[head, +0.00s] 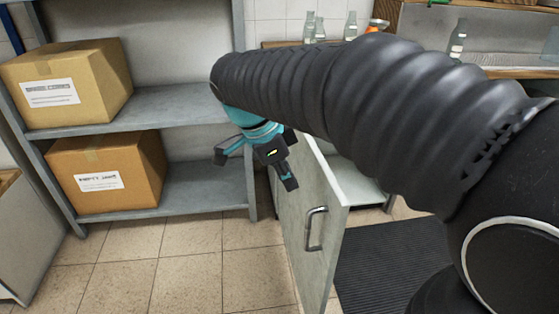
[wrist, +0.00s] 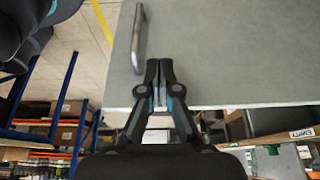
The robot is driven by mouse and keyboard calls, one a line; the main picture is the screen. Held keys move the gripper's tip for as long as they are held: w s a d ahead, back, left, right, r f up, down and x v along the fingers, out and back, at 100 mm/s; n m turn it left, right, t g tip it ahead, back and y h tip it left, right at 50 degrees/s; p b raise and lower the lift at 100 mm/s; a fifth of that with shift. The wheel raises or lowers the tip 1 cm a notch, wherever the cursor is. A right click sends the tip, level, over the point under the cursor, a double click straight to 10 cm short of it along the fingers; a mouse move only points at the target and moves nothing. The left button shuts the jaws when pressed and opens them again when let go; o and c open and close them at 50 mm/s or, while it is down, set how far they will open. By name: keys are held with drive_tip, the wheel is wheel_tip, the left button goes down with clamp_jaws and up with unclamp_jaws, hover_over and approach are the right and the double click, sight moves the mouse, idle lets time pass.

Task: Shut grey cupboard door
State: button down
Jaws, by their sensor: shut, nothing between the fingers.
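The grey cupboard door (head: 328,262) stands open, swung out towards me, with its metal bar handle (head: 315,228) on the face turned left. My gripper (head: 289,181) hangs at the door's upper left, on the handle side, with its fingers pointing down. In the wrist view the shut, empty fingers (wrist: 158,66) lie over the door's face (wrist: 235,55), just right of the handle (wrist: 138,38). Whether the fingertips touch the door I cannot tell. My arm hides much of the cupboard; a pale inner shelf (head: 362,190) shows behind the door.
A metal rack on the left holds two cardboard boxes (head: 70,82) (head: 108,172). Glass bottles (head: 351,25) stand on the counter behind my arm. A dark ribbed mat (head: 390,265) lies right of the door. The tiled floor (head: 185,265) left of the door is clear.

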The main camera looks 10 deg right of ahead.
drive_tip(key=d+f, duration=0.3)
drive_tip(key=d, duration=0.2)
drive_tip(key=shift+w+d, duration=0.15)
idle(0.3)
